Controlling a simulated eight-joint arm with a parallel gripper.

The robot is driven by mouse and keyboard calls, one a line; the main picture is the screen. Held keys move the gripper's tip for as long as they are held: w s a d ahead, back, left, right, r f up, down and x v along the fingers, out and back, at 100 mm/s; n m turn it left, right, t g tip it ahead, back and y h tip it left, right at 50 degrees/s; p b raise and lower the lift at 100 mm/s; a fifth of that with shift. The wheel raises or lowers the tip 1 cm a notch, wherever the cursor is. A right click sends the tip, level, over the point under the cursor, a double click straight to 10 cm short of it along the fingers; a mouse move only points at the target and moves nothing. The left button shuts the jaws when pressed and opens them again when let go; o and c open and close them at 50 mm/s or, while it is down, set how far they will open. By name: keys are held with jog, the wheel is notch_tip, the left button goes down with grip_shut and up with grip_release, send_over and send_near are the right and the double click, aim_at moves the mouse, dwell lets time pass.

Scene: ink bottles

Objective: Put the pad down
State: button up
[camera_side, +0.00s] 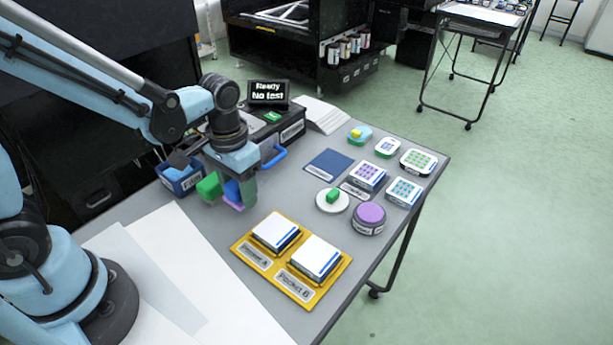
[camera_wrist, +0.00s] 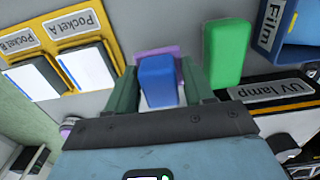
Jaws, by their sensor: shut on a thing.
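My gripper (camera_side: 241,190) is shut on a blue pad (camera_wrist: 157,80), which sits between its two fingers in the wrist view. A flat purple piece (camera_wrist: 150,53) shows just beyond the blue pad; I cannot tell whether it is joined to it. In the side view the blue pad (camera_side: 232,191) is partly hidden by the fingers, low over the grey table near its left side. I cannot tell whether it touches the table. A green block (camera_wrist: 228,54) stands beside the right finger, apart from it.
A blue Film bin (camera_side: 181,180) and the black UV lamp box (camera_side: 290,133) with a blue handle are close behind. A yellow tray (camera_side: 265,265) with two white-topped blocks lies in front. A white dish (camera_side: 332,207), purple jar (camera_side: 369,218) and dark blue mat (camera_side: 328,163) are rightward.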

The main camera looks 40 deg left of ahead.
aim_at(240, 199)
jog(key=shift+f, duration=1.5)
jog(key=o, duration=0.9)
jog(key=shift+f, duration=0.1)
jog(key=shift+o, duration=0.2)
notch_tip(240, 199, up, 12)
jog(key=shift+r, duration=0.1)
jog(key=t, duration=0.1)
jog(key=s+a+r+t, duration=0.1)
jog(key=t, duration=0.1)
jog(key=shift+s+a, duration=0.15)
jog(key=t, duration=0.1)
jog(key=a+t, duration=0.1)
jog(key=s+t, duration=0.1)
jog(key=t, duration=0.1)
jog(key=shift+a+r, duration=0.2)
jog(key=shift+a, duration=0.05)
jog(key=shift+w, duration=0.1)
